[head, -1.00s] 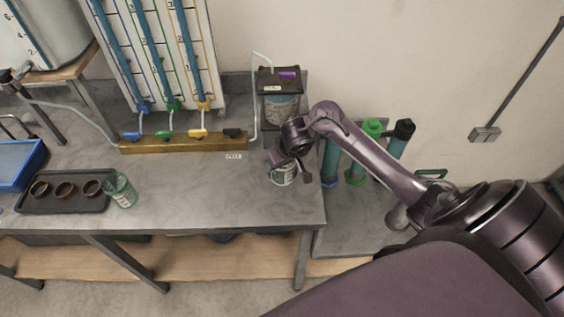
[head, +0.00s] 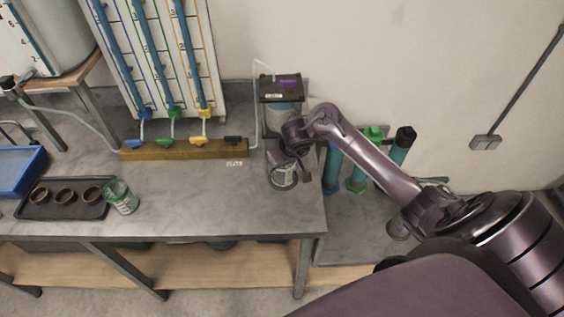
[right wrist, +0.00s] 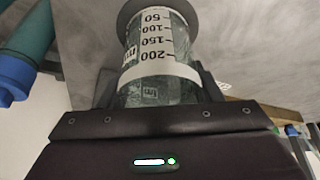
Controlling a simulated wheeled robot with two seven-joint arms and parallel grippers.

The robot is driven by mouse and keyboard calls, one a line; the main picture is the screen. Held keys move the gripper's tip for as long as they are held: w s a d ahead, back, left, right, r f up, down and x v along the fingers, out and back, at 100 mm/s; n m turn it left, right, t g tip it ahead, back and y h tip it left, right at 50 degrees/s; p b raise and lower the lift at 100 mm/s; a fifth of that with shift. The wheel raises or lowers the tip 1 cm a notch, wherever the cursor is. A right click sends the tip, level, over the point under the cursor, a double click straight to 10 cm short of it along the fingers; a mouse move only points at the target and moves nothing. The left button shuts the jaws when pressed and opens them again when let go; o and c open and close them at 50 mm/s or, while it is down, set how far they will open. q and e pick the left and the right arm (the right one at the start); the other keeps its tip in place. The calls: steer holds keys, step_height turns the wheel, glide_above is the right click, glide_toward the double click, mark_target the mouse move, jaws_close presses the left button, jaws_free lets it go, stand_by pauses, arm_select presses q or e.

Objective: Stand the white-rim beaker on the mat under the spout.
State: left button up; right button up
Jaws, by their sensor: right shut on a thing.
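The white-rim beaker (head: 284,178) is at the right end of the grey bench, below my right gripper (head: 282,160). In the right wrist view the clear beaker (right wrist: 150,45), with a white band and printed scale, stands between the fingers of my right gripper (right wrist: 160,92), which is shut on it. A dark round patch (right wrist: 128,18) shows around its far end; I cannot tell whether it is the mat or a shadow, nor whether the beaker touches it. The spout is not clearly visible. My left gripper is out of view.
Behind the beaker is a black-topped stand (head: 281,88) with a vessel inside. A brass manifold (head: 185,149) with coloured levers lies left. A green-rim beaker (head: 121,199) stands beside a dark tray (head: 60,211) of cups. Teal cylinders (head: 359,173) are at right. The middle bench is clear.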

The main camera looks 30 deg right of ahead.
steer(key=shift+f, duration=0.2)
steer(key=o, duration=1)
steer(key=shift+o, duration=0.2)
steer(key=shift+r, duration=0.1)
steer(key=p+v, duration=0.2)
steer(key=v, duration=0.5)
steer(key=shift+r, duration=0.35)
